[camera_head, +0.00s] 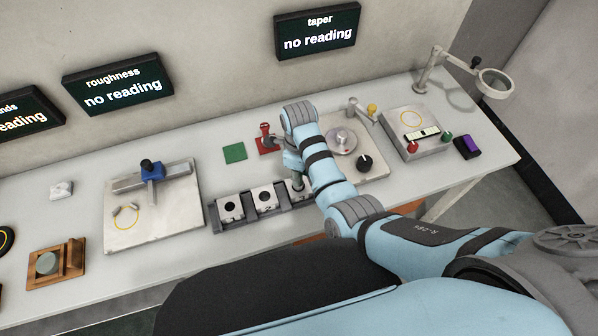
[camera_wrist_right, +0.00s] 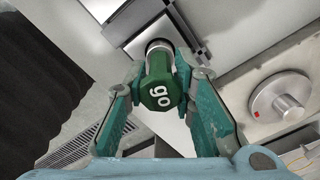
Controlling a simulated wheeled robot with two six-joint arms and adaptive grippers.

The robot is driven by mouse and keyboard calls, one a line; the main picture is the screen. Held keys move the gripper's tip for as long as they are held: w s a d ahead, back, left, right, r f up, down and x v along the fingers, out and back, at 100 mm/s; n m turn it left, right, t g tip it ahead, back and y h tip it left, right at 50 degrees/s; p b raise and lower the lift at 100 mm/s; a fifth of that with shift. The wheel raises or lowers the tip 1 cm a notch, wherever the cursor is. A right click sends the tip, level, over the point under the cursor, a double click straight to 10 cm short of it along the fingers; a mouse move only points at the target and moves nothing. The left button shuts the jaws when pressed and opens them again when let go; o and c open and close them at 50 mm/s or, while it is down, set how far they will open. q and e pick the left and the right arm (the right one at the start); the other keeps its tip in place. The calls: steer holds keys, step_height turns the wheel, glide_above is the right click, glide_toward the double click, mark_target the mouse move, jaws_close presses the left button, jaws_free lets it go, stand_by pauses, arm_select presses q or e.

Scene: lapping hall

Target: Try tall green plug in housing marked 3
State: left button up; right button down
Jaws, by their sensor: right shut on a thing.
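My right gripper (camera_head: 293,163) is shut on a green plug, pointing down over the right end of the housing row. In the right wrist view the plug (camera_wrist_right: 160,92) shows a green head marked "go" between the fingers (camera_wrist_right: 161,76). Its silver shank (camera_wrist_right: 159,48) points at a pale housing block (camera_wrist_right: 145,22); whether it has entered the bore cannot be told. In the head view, two white housings with dark bores, the left one (camera_head: 230,208) and the middle one (camera_head: 265,198), stand clear. The right-end housing is mostly hidden by my arm; its mark is unreadable. My left gripper is out of view.
The housings sit in a dark rack (camera_head: 243,226) at the table's front. A green square (camera_head: 234,153) and a red stand (camera_head: 265,138) lie behind it. A plate with a black knob (camera_head: 365,163) is to the right. The taper screen (camera_head: 318,32) says "no reading".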

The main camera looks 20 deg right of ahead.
steer(key=shift+f+b, duration=0.8)
steer(key=shift+f, duration=0.35)
stand_by(0.9)
stand_by(1.1)
step_height(320, 180, up, 3)
steer(key=shift+f+p, duration=0.2)
steer(key=shift+p, duration=0.9)
steer(key=shift+r, duration=2.2)
steer(key=shift+d, duration=0.1)
